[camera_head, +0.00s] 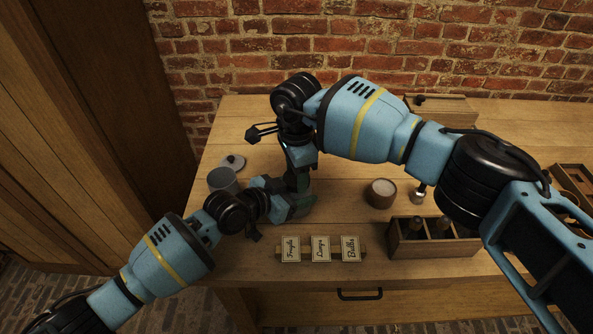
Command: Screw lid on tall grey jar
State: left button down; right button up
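A grey cylindrical jar (222,181) stands upright at the left side of the table. My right gripper (299,184) points down to the right of the jar, over the middle of the table. My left gripper (291,207) is close beside it, low over the table. The fingertips of both overlap and are dark, so I cannot tell their opening or whether they hold anything.
A wooden stand with several label cards (320,249) is at the front. A round light-topped jar (381,192) and a divided wooden box (433,245) are to the right. A wooden case (440,109) stands at the back. The back left tabletop is clear.

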jog(key=o, duration=0.5)
jog(key=shift+c, duration=0.2)
jog(key=shift+r, duration=2.3)
jog(key=shift+c, duration=0.3)
notch_tip(320, 180, up, 4)
jog(key=n, duration=0.4)
jog(key=shift+f+n, duration=0.25)
jog(key=shift+n, duration=0.15)
jog(key=shift+f, duration=0.1)
jog(key=shift+f, duration=3.95)
jog(key=shift+c, duration=0.4)
